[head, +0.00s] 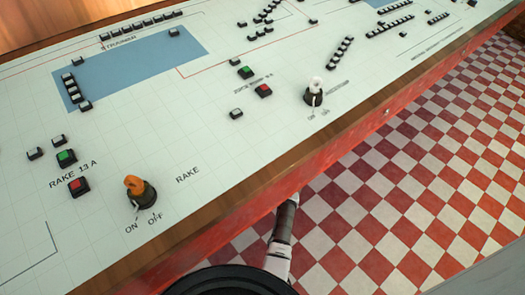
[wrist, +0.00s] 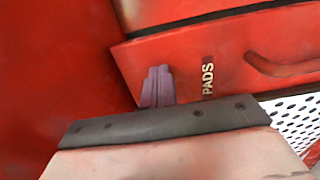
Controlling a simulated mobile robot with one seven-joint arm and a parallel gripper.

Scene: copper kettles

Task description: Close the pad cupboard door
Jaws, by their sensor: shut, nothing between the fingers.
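The pad cupboard door (wrist: 225,65) is a red panel lettered "PADS" in the wrist view, with a dark curved handle (wrist: 280,68) at its right. A dark seam runs along its upper edge; I cannot tell how far the door stands open. My gripper (wrist: 157,72) is shut and empty, its purple fingers in front of the door's left part, left of the lettering. Whether the fingertips touch the door is unclear. In the head view the door is hidden below the console, and the fingers are out of sight.
A console (head: 210,130) with a white top, buttons and rotary switches stands above my arm in the head view. Its wooden edge and red front (head: 240,210) run close beside the arm. The red and white checkered floor (head: 400,190) is clear. White perforated metal (wrist: 298,118) shows in the wrist view.

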